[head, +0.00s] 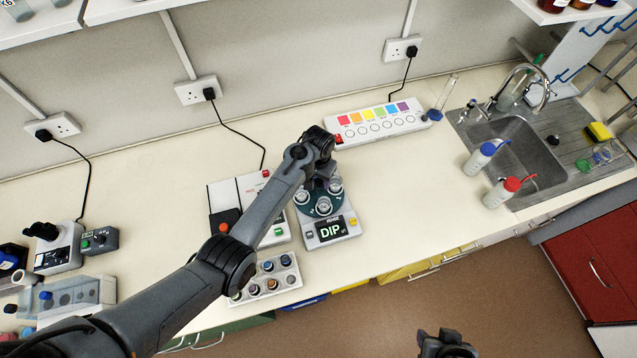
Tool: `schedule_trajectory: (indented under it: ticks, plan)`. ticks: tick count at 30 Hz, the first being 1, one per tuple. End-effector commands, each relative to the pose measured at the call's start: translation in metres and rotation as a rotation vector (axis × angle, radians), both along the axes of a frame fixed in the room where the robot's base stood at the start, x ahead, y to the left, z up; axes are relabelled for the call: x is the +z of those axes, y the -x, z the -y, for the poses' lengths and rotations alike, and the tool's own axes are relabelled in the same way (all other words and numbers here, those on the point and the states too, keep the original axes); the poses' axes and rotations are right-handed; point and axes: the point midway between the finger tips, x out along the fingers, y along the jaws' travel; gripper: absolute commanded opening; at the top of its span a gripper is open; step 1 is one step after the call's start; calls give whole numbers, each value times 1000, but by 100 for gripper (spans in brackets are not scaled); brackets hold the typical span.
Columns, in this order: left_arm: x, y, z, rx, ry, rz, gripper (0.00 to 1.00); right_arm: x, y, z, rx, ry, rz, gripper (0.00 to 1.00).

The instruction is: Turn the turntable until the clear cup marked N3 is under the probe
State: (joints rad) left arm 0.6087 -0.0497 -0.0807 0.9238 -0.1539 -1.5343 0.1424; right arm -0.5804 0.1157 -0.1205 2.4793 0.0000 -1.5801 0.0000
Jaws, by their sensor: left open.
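The turntable (322,207) is a dark teal disc on a pale device (313,244) whose screen reads DIP. Several clear cups stand on it, among them a front cup (324,206), a left cup (301,197) and a right cup (335,186). Their markings are too small to read, so I cannot tell which is N3. My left gripper (322,175) is open above the back of the turntable, largely hidden by its own wrist. The probe is not distinguishable behind my arm. My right gripper (446,345) shows at the bottom edge, away from the bench; its jaws are unclear.
A white and black device (238,192) stands left of the turntable, partly behind my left arm. A tray of small pots (268,278) is in front. A colour-patch panel (376,123) lies behind. Bench right of the turntable is clear up to the wash bottles (479,158) and sink (520,140).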

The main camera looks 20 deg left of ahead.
Motion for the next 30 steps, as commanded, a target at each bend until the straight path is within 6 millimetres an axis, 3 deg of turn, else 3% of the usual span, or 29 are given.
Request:
schedule_trajectory:
  ticks: [12,23,30]
  plan:
    - [-5,0,0,0,0,0,56,-6,0,2,5,9,0,43]
    - [-5,0,0,0,0,0,1,-6,0,1,3,6,1,43]
    - [-5,0,0,0,0,0,0,-5,0,0,0,1,1,43]
